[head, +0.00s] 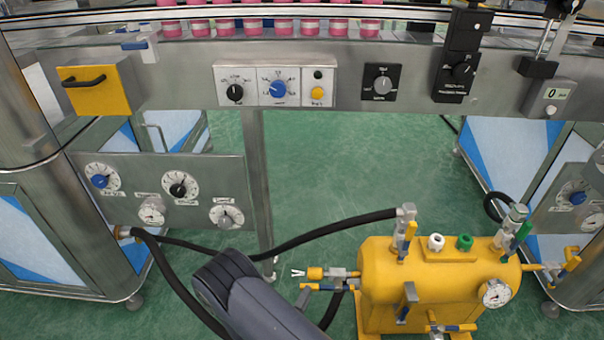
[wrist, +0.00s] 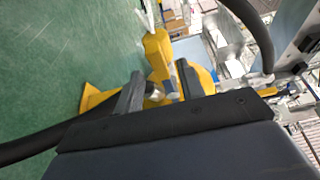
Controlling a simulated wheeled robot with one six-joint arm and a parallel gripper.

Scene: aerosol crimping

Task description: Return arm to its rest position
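My gripper (wrist: 159,70) shows in the wrist view with its two dark fingers apart and nothing held between them. Beyond the fingers is part of the yellow tank (wrist: 157,50) with a round metal fitting; I cannot tell how far off it is. In the head view a dark grey link of my arm (head: 262,308) rises from the bottom edge, left of the yellow tank (head: 385,285). My gripper itself is out of the head view.
The yellow tank carries valves and a gauge (head: 495,293). Black hoses (head: 330,232) run from it past my arm toward the left cabinet. A conveyor with pink cans (head: 284,25) and a control panel (head: 277,87) stands behind.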

